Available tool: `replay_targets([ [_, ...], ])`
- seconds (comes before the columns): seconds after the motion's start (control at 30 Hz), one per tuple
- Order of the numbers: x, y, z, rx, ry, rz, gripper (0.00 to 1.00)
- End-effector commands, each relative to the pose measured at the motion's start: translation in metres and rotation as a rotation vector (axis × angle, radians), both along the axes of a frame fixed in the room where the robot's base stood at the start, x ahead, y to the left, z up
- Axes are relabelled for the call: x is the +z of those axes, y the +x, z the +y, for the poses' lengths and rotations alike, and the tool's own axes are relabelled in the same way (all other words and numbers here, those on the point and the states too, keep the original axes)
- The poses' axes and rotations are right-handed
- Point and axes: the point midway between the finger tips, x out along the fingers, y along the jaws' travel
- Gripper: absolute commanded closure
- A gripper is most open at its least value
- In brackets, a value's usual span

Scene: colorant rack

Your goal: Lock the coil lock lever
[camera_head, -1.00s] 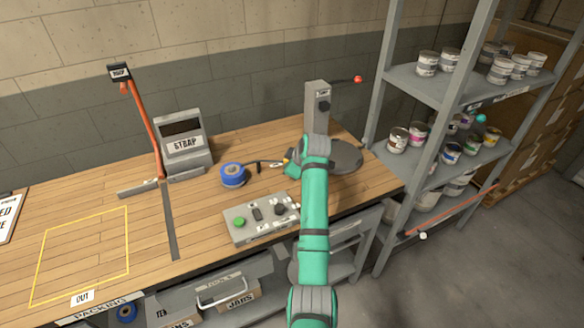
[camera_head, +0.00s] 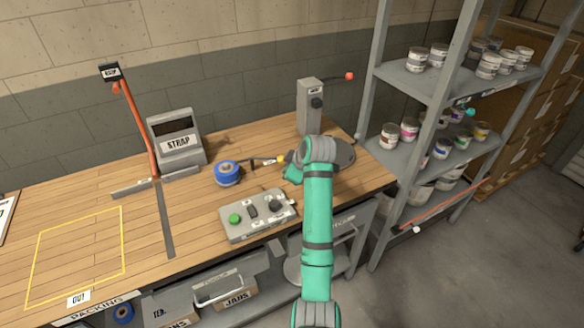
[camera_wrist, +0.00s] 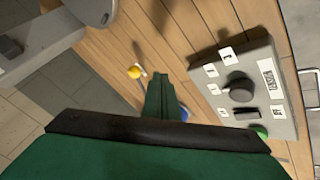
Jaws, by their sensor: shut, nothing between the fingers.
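A short lever with a yellow knob (camera_head: 281,158) lies low over the bench, beside a blue coil (camera_head: 227,173). The knob also shows in the wrist view (camera_wrist: 134,72), and a bit of the blue coil (camera_wrist: 183,113) shows past my fingers. A second lever, with a red knob (camera_head: 349,76), sticks out right from a grey post (camera_head: 310,108). I cannot read which one is the coil lock lever. My gripper (camera_wrist: 161,80) is shut and empty, close to the yellow knob but apart from it in the picture. In the head view my arm hides part of it.
A grey control box (camera_head: 257,215) with a green button and dark knobs sits in front of the coil. A round grey plate (camera_head: 340,154) is behind my arm. A shelf (camera_head: 410,82) with paint cans stands at right.

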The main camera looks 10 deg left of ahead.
Motion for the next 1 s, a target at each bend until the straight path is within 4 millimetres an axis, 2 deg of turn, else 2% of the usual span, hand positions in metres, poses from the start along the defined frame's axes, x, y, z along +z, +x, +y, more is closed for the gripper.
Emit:
replay_targets([
  [0.1, 0.017, -0.011, -0.003, 0.008, -0.001, -0.003, 1.00],
  [0.33, 0.034, -0.024, -0.008, 0.014, 0.000, 0.000, 1.00],
  [0.6, 0.037, -0.024, -0.020, 0.000, 0.000, 0.001, 1.00],
  [1.0, 0.037, -0.025, -0.015, 0.008, 0.000, 0.001, 1.00],
])
